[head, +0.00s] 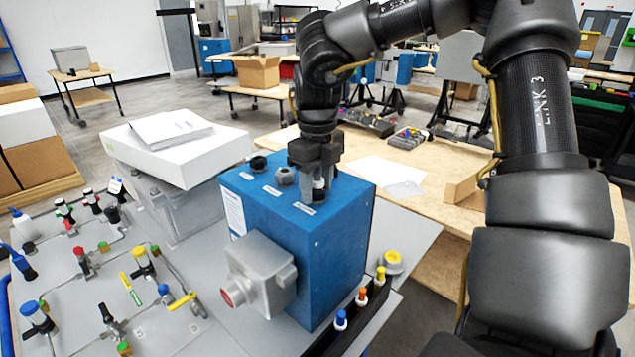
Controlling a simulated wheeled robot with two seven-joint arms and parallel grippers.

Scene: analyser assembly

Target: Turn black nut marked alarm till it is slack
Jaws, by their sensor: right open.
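A blue analyser box (335,240) stands on the grey bench panel. Along its top are a black nut (258,163) at the left, a dark grey nut (286,175) in the middle, and a third fitting at the right, between my gripper's fingers and mostly hidden. Each has a small white label in front, too small to read, so I cannot tell which is marked alarm. My right gripper (318,190) points straight down over the right-hand fitting, open, with its fingers around it. I cannot tell whether they touch it. My left gripper is out of view.
A grey housing with a red button (233,293) juts from the box's front. A white case with papers (180,150) stands to the left. Pipework with several valves (145,262) covers the panel's left. Colour-capped pieces (362,297) stand in a rack at right. A wooden table (430,170) is behind.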

